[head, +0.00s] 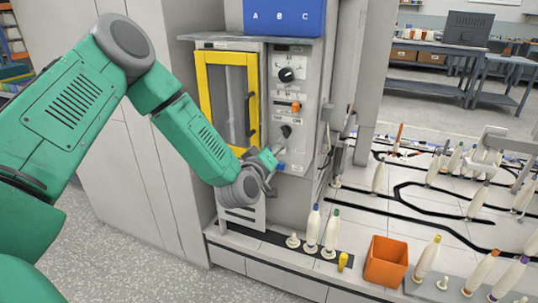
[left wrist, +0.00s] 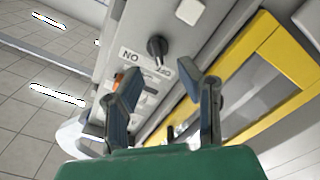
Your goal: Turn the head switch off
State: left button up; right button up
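A grey control panel (head: 308,92) carries a black upper knob (head: 288,74), an orange switch (head: 295,106) and a black lower knob (head: 286,131). Which one is the head switch I cannot read in the head view. In the left wrist view a black knob (left wrist: 157,47) sits beside a label that appears upside down, just beyond the fingertips. My left gripper (head: 273,155) is close below the lower knob; in the left wrist view (left wrist: 160,85) its fingers are apart with nothing between them. An orange part shows behind one finger. My right gripper is not in view.
A yellow-framed door (head: 203,95) with a dark handle is left of the panel. A blue box (head: 284,17) marked A B C sits on top. Below are several bobbins, a yellow piece (head: 343,261) and an orange bin (head: 386,262). The floor at front left is clear.

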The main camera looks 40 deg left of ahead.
pick_arm(q)
jog(key=v, duration=0.4)
jog(key=shift+s, duration=0.4)
jog(key=shift+f, duration=0.1)
jog(key=s+d+f+m+g+h, duration=0.35)
jog(key=s+d+f, duration=0.3)
jog(key=f, duration=0.25)
jog(key=s+d+f+m+g+h, duration=0.2)
jog(key=s+d+f+m+g, duration=0.3)
jog(key=s+f, duration=0.4)
jog(key=s+f+m+g, duration=0.1)
jog(key=s+f+g, duration=0.3)
jog(key=s, duration=0.6)
jog(key=s+f+m+g+y+p, duration=0.1)
jog(key=s+f+g, duration=0.3)
jog(key=s, duration=0.7)
jog(key=shift+d+m, duration=0.2)
jog(key=shift+m, duration=0.35)
